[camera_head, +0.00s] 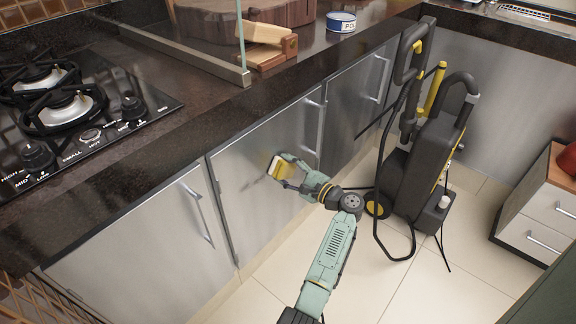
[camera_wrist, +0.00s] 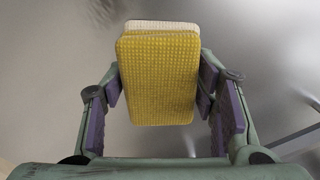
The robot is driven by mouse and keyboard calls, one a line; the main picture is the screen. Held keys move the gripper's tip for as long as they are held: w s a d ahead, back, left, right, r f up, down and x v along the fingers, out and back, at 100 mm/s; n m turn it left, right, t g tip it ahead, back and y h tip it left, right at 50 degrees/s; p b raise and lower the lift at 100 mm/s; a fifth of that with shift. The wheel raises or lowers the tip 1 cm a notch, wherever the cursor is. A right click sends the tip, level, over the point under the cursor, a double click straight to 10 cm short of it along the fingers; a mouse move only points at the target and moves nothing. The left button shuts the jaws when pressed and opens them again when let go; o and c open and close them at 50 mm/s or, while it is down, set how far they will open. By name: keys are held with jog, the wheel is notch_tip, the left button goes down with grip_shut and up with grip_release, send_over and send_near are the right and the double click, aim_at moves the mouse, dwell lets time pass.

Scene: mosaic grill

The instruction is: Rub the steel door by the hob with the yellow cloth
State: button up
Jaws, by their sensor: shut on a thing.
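The yellow cloth (camera_head: 276,163) is a folded pad with a pale layer on its far side. It also shows in the wrist view (camera_wrist: 158,80), held between both fingers. My gripper (camera_head: 283,170) is shut on it, with its fingers (camera_wrist: 160,85) on the pad's left and right sides. The steel door (camera_head: 240,185) by the hob is the brushed panel with a vertical bar handle at its right edge. The cloth is in front of this door, at its upper middle. I cannot tell whether the cloth touches the steel.
The gas hob (camera_head: 70,110) is set in the dark countertop (camera_head: 190,125) above the doors. Another steel door (camera_head: 150,255) stands left. A black and yellow pressure washer (camera_head: 425,165) with a hose is right of my arm. A drawer unit (camera_head: 540,225) stands far right. Tiled floor (camera_head: 260,295) is clear in front.

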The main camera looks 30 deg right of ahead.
aim_at(239, 196)
jog(key=shift+s+a+r+p, duration=0.1)
jog(key=shift+s+a+p, duration=0.05)
jog(key=shift+a+p, duration=0.4)
jog(key=shift+s+a+r+p, duration=0.15)
jog(key=shift+a+p, duration=0.25)
jog(key=shift+a, duration=0.2)
jog(key=shift+a+f, duration=0.15)
jog(key=shift+a, duration=0.15)
jog(key=shift+s+a+p, duration=0.35)
jog(key=shift+a+p, duration=0.4)
jog(key=shift+a, duration=0.15)
jog(key=shift+s+a+p, duration=0.4)
jog(key=shift+a+p, duration=0.3)
jog(key=shift+a, duration=0.25)
jog(key=shift+s+a+p, duration=0.35)
jog(key=shift+a+p, duration=0.4)
jog(key=shift+a, duration=0.15)
jog(key=shift+s+a+p, duration=0.45)
jog(key=shift+a+p, duration=0.15)
jog(key=shift+a, duration=0.65)
jog(key=shift+s+a+p, duration=0.45)
jog(key=shift+a+p, duration=0.15)
jog(key=shift+a, duration=0.6)
jog(key=shift+s+a+p, duration=0.45)
jog(key=shift+a+p, duration=0.15)
jog(key=shift+a, duration=0.65)
jog(key=v, duration=0.6)
jog(key=shift+p, duration=0.4)
jog(key=shift+s, duration=0.1)
jog(key=shift+v, duration=1.45)
